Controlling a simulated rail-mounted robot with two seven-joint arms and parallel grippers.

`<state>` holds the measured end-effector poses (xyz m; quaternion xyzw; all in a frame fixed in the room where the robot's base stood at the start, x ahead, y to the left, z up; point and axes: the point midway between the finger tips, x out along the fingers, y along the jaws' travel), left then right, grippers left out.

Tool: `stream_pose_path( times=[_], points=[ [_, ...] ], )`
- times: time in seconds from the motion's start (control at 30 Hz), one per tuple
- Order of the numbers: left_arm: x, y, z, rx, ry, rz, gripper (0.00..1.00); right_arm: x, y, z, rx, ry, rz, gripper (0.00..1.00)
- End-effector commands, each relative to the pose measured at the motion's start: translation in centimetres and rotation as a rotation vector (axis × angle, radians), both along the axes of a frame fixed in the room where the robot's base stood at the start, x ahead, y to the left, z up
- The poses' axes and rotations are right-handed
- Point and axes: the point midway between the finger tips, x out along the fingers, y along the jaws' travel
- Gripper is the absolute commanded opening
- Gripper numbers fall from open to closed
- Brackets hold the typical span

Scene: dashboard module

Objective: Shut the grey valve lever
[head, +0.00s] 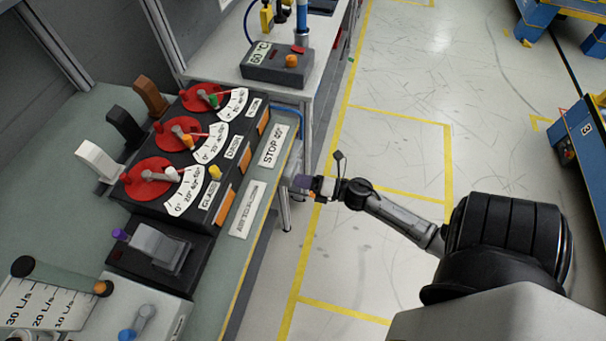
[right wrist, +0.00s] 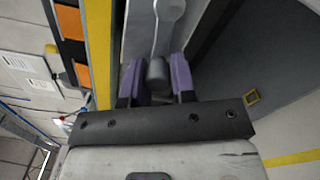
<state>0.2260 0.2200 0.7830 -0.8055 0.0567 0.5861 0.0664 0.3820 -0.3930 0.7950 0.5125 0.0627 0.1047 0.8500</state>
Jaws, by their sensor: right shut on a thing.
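The grey valve lever (right wrist: 156,40) shows in the right wrist view, running up from its dark grey knob to a round pivot at the top, on a grey plate. My right gripper (right wrist: 157,78) has its purple fingers on either side of the knob and is shut on it. In the head view my right gripper (head: 302,182) is low beside the bench's right edge, the arm reaching in from the right. The lever itself is too small and covered to make out there. My left gripper is not in view.
The bench (head: 262,205) carries a dial panel (head: 190,150) with red discs and coloured levers, and a flow gauge (head: 60,295) at bottom left. A control box (head: 277,66) stands behind. Open floor (head: 390,130) with yellow lines lies to the right.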

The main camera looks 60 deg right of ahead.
Motion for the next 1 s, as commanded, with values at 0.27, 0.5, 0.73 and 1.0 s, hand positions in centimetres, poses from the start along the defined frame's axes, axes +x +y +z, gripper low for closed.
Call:
stream_pose_path(
  times=[0.27,0.5,0.73,1.0],
  points=[
    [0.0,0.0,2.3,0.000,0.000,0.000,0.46,0.1,0.1,1.2,0.125,0.026,0.003,0.01],
    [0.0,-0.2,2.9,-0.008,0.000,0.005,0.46,0.1,0.1,1.3,0.172,0.037,0.003,0.00],
    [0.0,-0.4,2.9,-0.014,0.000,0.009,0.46,0.1,0.1,1.3,0.181,0.038,0.004,0.00],
    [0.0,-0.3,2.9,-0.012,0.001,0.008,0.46,0.1,0.1,1.4,0.180,0.037,0.004,0.25]
  ],
)
